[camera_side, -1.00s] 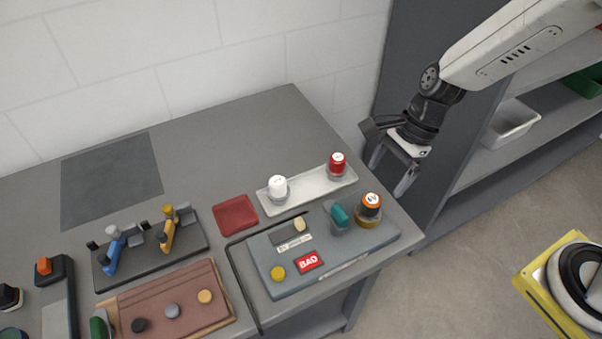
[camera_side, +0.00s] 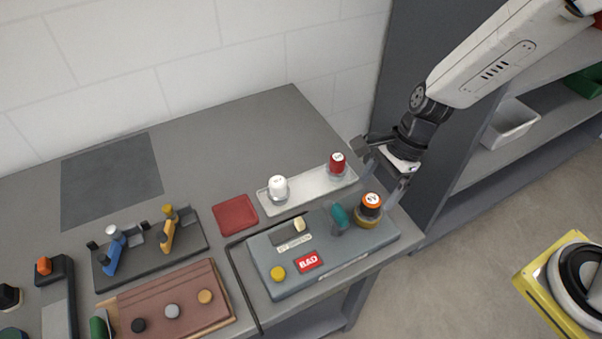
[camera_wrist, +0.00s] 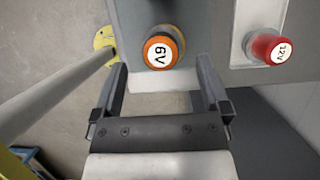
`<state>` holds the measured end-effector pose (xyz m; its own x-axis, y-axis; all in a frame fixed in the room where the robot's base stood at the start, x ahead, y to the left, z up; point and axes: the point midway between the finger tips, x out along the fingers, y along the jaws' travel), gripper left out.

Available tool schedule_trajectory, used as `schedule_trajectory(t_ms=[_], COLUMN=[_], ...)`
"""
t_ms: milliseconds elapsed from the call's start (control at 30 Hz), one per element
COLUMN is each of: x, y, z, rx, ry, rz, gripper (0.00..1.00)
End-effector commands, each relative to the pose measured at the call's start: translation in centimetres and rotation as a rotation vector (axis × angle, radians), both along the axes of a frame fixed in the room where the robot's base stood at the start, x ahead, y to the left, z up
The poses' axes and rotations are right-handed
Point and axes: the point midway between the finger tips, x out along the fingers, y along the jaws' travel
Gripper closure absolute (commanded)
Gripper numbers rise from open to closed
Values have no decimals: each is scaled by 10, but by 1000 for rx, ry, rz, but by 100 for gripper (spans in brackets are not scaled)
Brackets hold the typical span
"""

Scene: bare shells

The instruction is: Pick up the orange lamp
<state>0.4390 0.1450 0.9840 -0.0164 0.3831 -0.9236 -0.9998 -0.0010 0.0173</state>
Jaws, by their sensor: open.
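The orange lamp (camera_side: 371,202) has an orange cap with a white "6V" label and a dark body. It stands upright in a brass-coloured ring socket at the right end of the grey panel (camera_side: 262,269). In the wrist view the lamp (camera_wrist: 161,51) lies just beyond and between the fingertips. My gripper (camera_side: 383,172) is open and empty, above and behind the lamp in the side view. In the wrist view the gripper (camera_wrist: 160,78) has its two fingers spread wider than the lamp. The fingers do not appear to touch it.
A white tray (camera_side: 304,189) behind the panel holds a white lamp (camera_side: 277,187) and a red lamp (camera_side: 337,163), labelled "12V" in the wrist view (camera_wrist: 271,48). A red pad (camera_side: 236,214) lies farther left.

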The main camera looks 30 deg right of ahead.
Motion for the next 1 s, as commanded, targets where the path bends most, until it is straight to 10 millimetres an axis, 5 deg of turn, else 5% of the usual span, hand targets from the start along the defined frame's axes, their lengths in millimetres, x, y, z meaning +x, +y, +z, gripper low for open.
schedule_trajectory(t_ms=[433,1000], x=[-1,0], y=[13,14], z=[-38,-42], rx=[-2,-2], ry=[1,-1], rz=[2,0], gripper=[4,4])
